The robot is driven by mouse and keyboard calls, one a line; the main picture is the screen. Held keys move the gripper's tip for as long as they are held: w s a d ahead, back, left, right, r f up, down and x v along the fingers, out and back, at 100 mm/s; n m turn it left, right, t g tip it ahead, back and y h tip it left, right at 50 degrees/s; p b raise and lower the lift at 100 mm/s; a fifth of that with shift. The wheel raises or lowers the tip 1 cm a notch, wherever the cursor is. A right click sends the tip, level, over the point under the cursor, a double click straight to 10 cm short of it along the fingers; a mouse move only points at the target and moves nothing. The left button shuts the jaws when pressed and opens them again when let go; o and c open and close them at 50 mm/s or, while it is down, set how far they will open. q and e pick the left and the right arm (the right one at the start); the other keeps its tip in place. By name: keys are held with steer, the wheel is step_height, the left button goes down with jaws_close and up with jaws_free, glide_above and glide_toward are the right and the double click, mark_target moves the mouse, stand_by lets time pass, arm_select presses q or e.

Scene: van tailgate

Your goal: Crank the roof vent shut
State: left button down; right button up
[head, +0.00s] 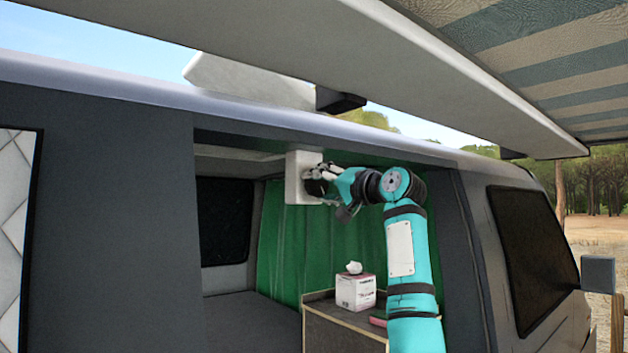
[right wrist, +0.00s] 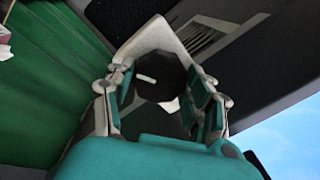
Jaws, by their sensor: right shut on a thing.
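The roof vent lid (head: 245,82) is a pale panel on the van roof in the head view. It stands tilted, raised above the roof edge. Below it, under the top of the side opening, is a white housing (head: 296,178). My right gripper (head: 322,180) is at the front of this housing. In the right wrist view, its two fingers (right wrist: 160,100) are on either side of a dark, many-sided crank knob (right wrist: 158,78) with a short white mark, and are shut on it. The knob sits on the white housing (right wrist: 160,35). My left gripper is not in view.
A green curtain (head: 285,240) hangs behind. The van's roof edge (head: 250,118) and an awning (head: 430,80) are above the arm.

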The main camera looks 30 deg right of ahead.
steer(key=n, duration=0.2)
steer(key=r+n, duration=0.1)
steer(key=n, duration=0.1)
steer(key=shift+s+p, duration=0.1)
steer(key=shift+p, duration=0.2)
steer(key=n, duration=0.4)
steer(key=shift+n+y, duration=0.4)
steer(key=n, duration=0.4)
steer(key=shift+f+n+g, duration=0.1)
steer(key=shift+n+g, duration=0.2)
steer(key=n, duration=0.4)
steer(key=shift+d, duration=0.1)
steer(key=n, duration=0.3)
steer(key=shift+n+g, duration=0.4)
steer(key=n+h, duration=0.1)
steer(key=n, duration=0.8)
steer(key=shift+r+h, duration=0.2)
steer(key=shift+h, duration=0.2)
